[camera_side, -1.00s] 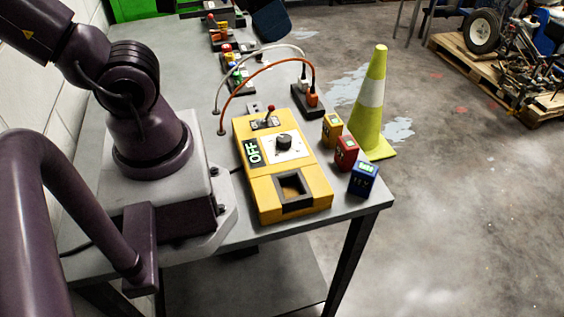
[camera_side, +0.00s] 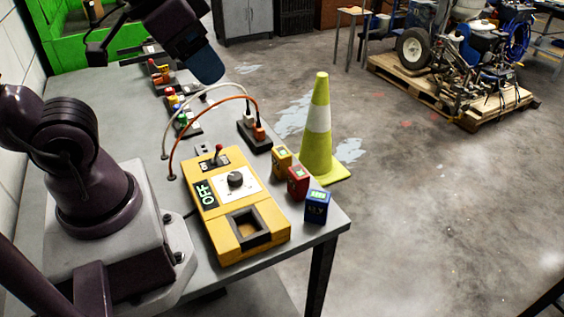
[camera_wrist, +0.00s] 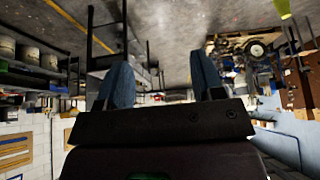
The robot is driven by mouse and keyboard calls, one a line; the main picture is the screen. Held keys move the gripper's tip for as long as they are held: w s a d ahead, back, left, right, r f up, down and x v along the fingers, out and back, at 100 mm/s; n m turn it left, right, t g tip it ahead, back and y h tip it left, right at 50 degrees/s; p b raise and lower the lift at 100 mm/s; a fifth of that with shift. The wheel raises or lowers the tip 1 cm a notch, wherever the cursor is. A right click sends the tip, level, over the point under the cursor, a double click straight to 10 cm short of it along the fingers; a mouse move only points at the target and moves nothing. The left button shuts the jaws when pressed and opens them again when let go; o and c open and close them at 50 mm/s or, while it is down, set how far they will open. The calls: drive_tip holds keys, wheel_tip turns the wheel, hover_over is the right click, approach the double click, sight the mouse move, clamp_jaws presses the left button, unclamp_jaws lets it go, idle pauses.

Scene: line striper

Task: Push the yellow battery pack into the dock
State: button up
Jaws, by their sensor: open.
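The yellow battery pack (camera_side: 282,157) stands on the table at the right of the yellow control box, in a row with a red pack (camera_side: 298,182) and a blue pack (camera_side: 317,206). The dock (camera_side: 252,241) is a black-framed square recess at the near end of the control box (camera_side: 278,235), and it looks empty. The box reads OFF and carries a dark knob (camera_side: 236,179) and a red-tipped lever (camera_side: 218,151). My gripper (camera_side: 208,66) is high at the back, away from the packs. The wrist view shows its two blue fingers (camera_wrist: 163,80) apart with nothing between them.
A white and an orange cable (camera_side: 207,104) arch behind the box to a black socket block (camera_side: 252,136). Small switch panels (camera_side: 180,112) sit farther back. A yellow cone (camera_side: 318,130) stands on the floor beyond the table's right edge.

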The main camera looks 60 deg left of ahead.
drive_tip(key=shift+f, duration=0.1)
drive_tip(key=n+g, duration=0.6)
drive_tip(key=n, duration=1)
hover_over(282, 151)
drive_tip(key=f, duration=2)
drive_tip(key=shift+s+f, duration=0.25)
drive_tip(key=shift+w+r+n, duration=0.15)
drive_tip(key=shift+w+n, duration=0.1)
drive_tip(key=shift+n, duration=0.65)
drive_tip(key=shift+f, duration=5)
